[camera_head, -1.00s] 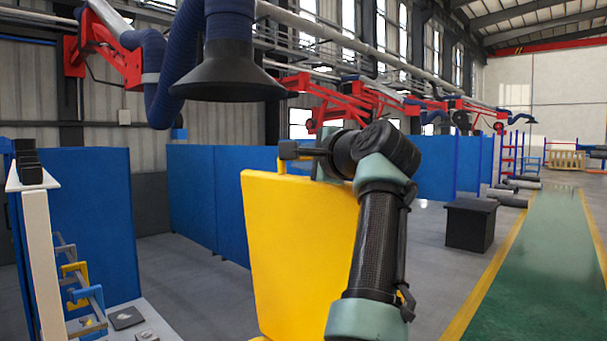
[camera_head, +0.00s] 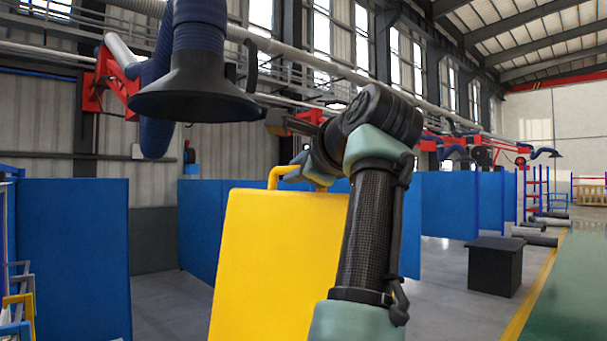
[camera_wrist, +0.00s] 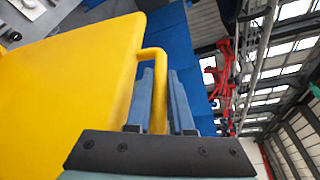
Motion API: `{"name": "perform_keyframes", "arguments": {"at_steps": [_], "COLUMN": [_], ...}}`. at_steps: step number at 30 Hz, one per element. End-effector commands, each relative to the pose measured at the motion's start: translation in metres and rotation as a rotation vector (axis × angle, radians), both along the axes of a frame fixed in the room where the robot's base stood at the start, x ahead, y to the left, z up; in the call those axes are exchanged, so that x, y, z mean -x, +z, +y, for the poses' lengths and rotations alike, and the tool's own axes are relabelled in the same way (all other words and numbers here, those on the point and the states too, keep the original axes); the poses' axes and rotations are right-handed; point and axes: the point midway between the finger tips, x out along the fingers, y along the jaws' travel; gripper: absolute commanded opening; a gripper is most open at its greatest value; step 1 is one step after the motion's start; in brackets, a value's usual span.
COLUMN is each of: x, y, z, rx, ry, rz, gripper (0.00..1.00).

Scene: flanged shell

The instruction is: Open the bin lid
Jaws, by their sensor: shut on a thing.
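The yellow bin lid (camera_head: 275,260) stands raised in the middle of the head view, its broad flat face towards the camera. Its yellow handle (camera_head: 273,176) sticks up from the top edge. My gripper (camera_wrist: 160,85) is shut on this handle; in the wrist view the handle bar (camera_wrist: 158,108) runs between the two blue-grey fingers. The lid also fills the left of the wrist view (camera_wrist: 65,85). My arm crosses in front of the lid's right side in the head view. The bin body cannot be made out.
A dark extraction hood (camera_head: 195,95) hangs above and left of the lid. Blue partition panels (camera_head: 70,255) stand behind and to the left. A black box (camera_head: 495,265) stands on the floor at right, beside open floor and a green walkway (camera_head: 575,290).

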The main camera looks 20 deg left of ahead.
Motion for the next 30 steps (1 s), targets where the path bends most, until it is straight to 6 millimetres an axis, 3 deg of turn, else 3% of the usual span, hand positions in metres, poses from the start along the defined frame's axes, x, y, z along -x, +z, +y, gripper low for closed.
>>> {"name": "perform_keyframes", "arguments": {"at_steps": [13, 14, 16, 25, 30], "x": [-0.003, -0.003, -0.003, 0.000, 0.015], "y": [-0.002, -0.002, -0.002, -0.002, -0.001], "z": [-0.004, -0.004, -0.004, -0.005, -0.021], "rx": [0.000, 0.000, 0.001, -0.001, -0.003], "ry": [-0.013, -0.014, -0.012, -0.009, -0.009], "rz": [0.005, 0.005, 0.004, 0.002, -0.001], "gripper": [0.00, 0.23, 0.32, 0.32, 0.32]}}
